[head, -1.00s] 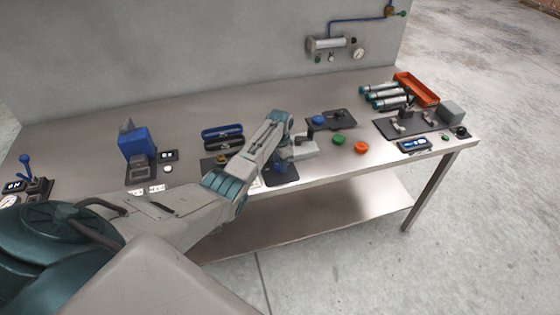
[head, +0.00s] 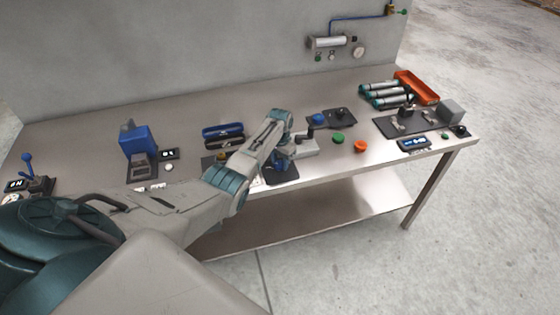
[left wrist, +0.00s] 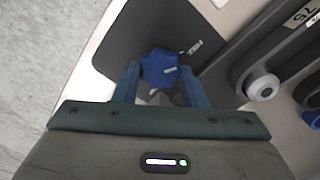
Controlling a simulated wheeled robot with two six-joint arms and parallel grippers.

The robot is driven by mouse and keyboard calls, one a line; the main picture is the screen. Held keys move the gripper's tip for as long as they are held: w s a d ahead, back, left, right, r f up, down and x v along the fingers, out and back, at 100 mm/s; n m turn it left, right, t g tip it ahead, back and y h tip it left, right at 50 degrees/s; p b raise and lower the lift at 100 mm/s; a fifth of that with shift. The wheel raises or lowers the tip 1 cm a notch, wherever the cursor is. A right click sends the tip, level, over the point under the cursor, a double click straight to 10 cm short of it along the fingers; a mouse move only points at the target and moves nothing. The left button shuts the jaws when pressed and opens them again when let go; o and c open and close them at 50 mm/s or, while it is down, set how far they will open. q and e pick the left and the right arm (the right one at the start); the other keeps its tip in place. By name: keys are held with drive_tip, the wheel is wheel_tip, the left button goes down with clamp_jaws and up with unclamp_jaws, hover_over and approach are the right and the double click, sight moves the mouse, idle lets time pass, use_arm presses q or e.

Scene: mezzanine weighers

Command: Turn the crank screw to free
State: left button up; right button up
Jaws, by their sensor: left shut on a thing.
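The crank screw shows as a blue lobed knob (left wrist: 160,66) on a dark plate (left wrist: 125,45) with a small white label in the left wrist view. My left gripper (left wrist: 160,80) has its two blue-grey fingers on either side of the knob and is shut on it. In the head view the left gripper (head: 283,158) points down at the bench's front edge, over the dark plate (head: 284,175). The gripper and forearm hide most of the knob there. The label is too small to read surely. My right gripper is not in view.
The steel bench (head: 90,150) holds a blue device (head: 138,140) at left and a dark plate with a blue knob (head: 319,118) behind the gripper. An orange tray (head: 416,86) lies far right.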

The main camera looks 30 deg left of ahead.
sight(280, 163)
use_arm(q)
drive_tip(key=shift+r, duration=0.1)
drive_tip(key=o, duration=1)
wheel_tip(280, 163, up, 11)
drive_tip(key=b, duration=0.3)
